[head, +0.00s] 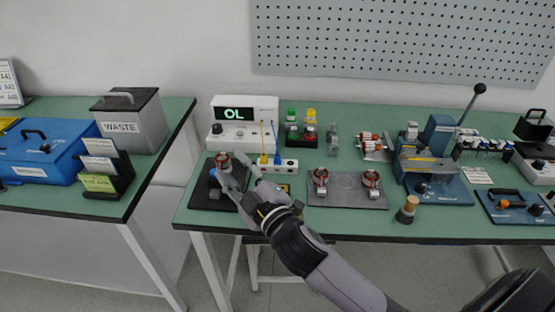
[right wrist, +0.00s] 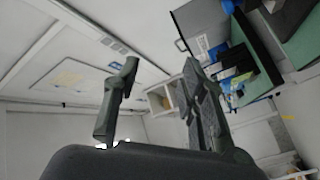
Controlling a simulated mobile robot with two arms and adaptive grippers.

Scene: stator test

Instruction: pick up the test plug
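The tester (head: 243,124) with a lit "OL" display stands at the back of the green table. A yellow and a blue lead run down its front to two small plugs, a blue and yellow one (head: 263,160) and a blue one (head: 278,160), by a white socket block (head: 289,166). I cannot tell which is the test plug. My right gripper (head: 232,171) is left of these plugs, close to a copper-wound stator on a black stand (head: 205,196). In the right wrist view its fingers (right wrist: 161,78) are apart with nothing between them. My left gripper is not in view.
A grey plate (head: 345,202) with two stators lies right of my arm, with a wooden-topped stamp (head: 407,209) beside it. Red, green and yellow parts (head: 300,128) stand behind. A blue press (head: 437,165) is farther right. A waste bin (head: 131,122) is on the left table.

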